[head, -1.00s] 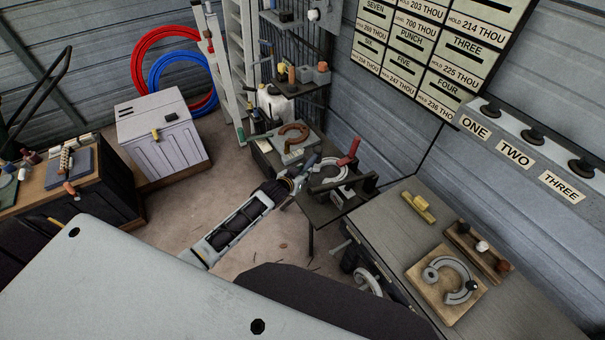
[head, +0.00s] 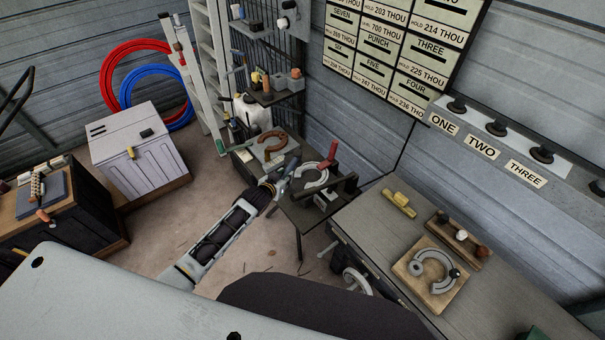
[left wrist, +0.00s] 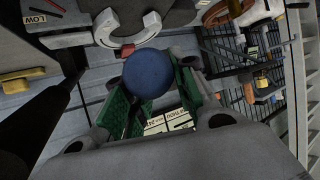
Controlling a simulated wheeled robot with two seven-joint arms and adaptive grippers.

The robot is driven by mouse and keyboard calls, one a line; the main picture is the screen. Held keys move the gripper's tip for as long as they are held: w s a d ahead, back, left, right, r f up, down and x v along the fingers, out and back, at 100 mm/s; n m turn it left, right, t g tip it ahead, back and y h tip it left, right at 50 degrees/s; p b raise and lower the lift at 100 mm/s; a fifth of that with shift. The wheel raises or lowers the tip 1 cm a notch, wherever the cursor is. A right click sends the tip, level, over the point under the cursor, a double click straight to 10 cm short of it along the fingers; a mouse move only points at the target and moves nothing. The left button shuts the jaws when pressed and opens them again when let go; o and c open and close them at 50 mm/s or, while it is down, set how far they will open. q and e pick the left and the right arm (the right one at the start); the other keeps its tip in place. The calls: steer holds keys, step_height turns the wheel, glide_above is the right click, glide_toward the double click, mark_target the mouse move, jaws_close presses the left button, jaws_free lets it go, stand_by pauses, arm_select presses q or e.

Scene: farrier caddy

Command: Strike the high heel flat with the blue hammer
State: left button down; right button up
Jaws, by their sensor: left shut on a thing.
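My left gripper (head: 277,181) is at the dark stand, its green finger pads shut on the blue hammer. In the left wrist view the hammer shows as a round blue face (left wrist: 148,73) between the pads; the rest of it is mostly hidden. A pale grey horseshoe (head: 311,176) lies on the stand (head: 318,210), just right of the gripper. It also shows beyond the blue face in the left wrist view (left wrist: 127,30). Whether hammer and shoe touch, and which heel is high, I cannot tell. My right gripper is not in view.
A red lever (head: 331,153) stands close behind the grey shoe. A brown horseshoe (head: 271,147) lies on a block at the back left. The bench (head: 375,231) at right holds a yellow tool (head: 399,203) and a wooden board with another shoe (head: 433,270).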

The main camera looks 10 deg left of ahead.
arm_select(q)
steer(key=shift+f, duration=0.25)
stand_by(0.5)
steer(key=shift+f, duration=0.85)
steer(key=shift+r, duration=1.1)
steer(key=shift+s+a+f, duration=0.1)
steer(key=shift+f, duration=0.15)
stand_by(0.6)
